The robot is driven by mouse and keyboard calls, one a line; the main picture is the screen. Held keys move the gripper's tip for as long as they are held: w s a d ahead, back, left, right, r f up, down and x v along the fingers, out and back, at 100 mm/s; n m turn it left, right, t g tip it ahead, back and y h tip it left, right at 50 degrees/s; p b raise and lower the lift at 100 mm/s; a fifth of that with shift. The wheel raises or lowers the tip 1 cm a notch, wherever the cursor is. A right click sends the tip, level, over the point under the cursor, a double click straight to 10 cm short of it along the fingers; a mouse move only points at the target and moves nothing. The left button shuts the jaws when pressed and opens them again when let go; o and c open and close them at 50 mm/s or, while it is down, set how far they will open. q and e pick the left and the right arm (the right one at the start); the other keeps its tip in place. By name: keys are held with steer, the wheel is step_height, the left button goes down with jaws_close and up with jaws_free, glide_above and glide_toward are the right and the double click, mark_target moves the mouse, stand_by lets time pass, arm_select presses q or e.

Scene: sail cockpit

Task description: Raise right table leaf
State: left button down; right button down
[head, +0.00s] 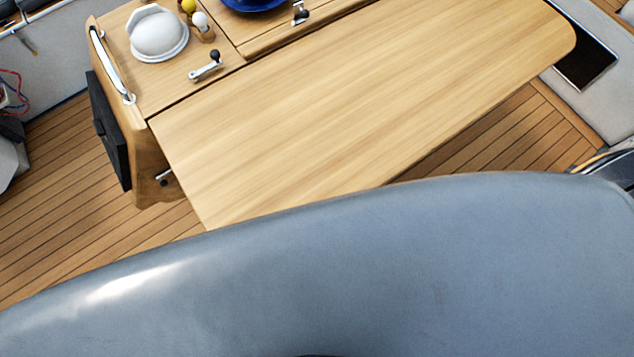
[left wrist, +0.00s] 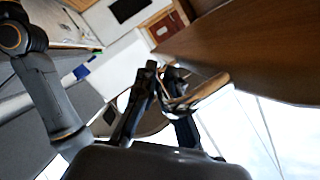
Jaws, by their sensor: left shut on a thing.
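In the head view, the near table leaf (head: 330,110) is a broad wooden panel. It lies about level with the table top (head: 150,85), with a narrow dark seam between them. Small metal latches with black knobs sit on the top beside the seam (head: 206,66). My left gripper (left wrist: 162,82) shows only in the left wrist view. Its fingers are shut on a shiny, curved piece (left wrist: 205,93) below a brown wooden panel (left wrist: 245,45); I cannot tell which part this piece is. My right gripper is in neither view.
Slatted wooden floor (head: 60,190) is open at left. A smooth grey-blue curved surface (head: 370,260) blocks the lower head view.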

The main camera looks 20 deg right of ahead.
arm_select(q)
steer(key=shift+f, duration=0.1)
steer(key=c, duration=1.7)
jaws_free()
steer(key=shift+w, duration=0.1)
steer(key=shift+s+a, duration=0.4)
steer(key=shift+a, duration=0.05)
steer(key=v, duration=1.1)
steer(key=shift+w, duration=0.1)
